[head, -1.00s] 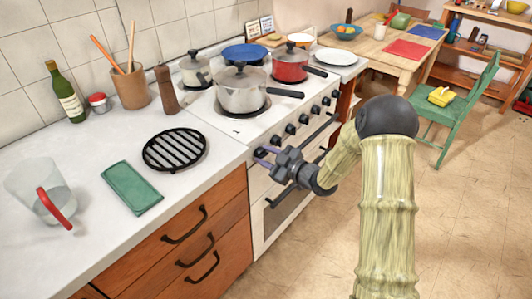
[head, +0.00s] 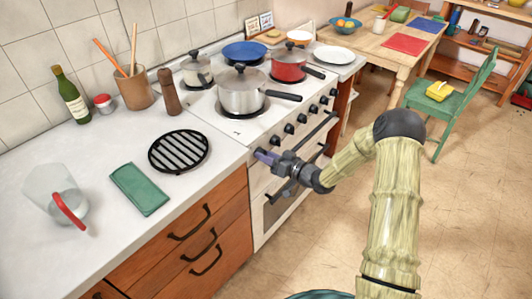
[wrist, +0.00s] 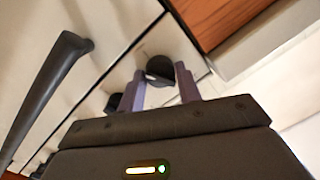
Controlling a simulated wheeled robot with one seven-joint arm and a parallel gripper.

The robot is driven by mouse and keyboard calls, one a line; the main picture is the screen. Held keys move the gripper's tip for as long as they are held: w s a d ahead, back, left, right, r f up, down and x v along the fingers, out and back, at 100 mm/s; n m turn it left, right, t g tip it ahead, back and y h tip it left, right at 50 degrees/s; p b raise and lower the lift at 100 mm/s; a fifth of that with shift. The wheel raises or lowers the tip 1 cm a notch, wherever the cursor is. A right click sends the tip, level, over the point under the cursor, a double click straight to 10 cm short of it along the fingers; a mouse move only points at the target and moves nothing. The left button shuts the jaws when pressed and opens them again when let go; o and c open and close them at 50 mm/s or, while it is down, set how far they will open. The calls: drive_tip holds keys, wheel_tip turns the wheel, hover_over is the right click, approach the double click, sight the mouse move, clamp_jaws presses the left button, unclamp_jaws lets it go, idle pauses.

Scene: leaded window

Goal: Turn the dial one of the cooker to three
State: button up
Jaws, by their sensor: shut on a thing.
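The white cooker (head: 262,125) has a row of black dials along its front. My gripper (head: 260,155) is at the left end of this row, with its purple fingers against the cooker front. In the wrist view the fingers (wrist: 161,88) are on either side of a round black dial (wrist: 158,67), and my gripper is shut on it. I take this end dial to be dial one. In the head view my gripper hides it. A neighbouring dial (head: 276,141) is just to the right. The dial's setting cannot be read.
The oven's dark handle bar (wrist: 45,95) runs close to my gripper. A steel pot (head: 241,93) and a red pot (head: 289,66) stand on the hob. The wooden drawers (head: 205,235) are left of the cooker.

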drive_tip(key=m, duration=0.1)
drive_tip(key=m+p, duration=0.1)
drive_tip(key=m, duration=0.3)
drive_tip(key=shift+d+f, duration=0.1)
drive_tip(key=shift+f, duration=0.2)
drive_tip(key=shift+s+m, duration=0.1)
drive_tip(key=shift+m, duration=0.2)
drive_tip(key=o, duration=0.8)
drive_tip(key=shift+o, duration=0.8)
drive_tip(key=shift+r+y, duration=0.1)
drive_tip(key=shift+y, duration=0.2)
drive_tip(key=v, duration=1.7)
drive_tip(key=shift+b, duration=0.4)
drive_tip(key=shift+s, duration=0.1)
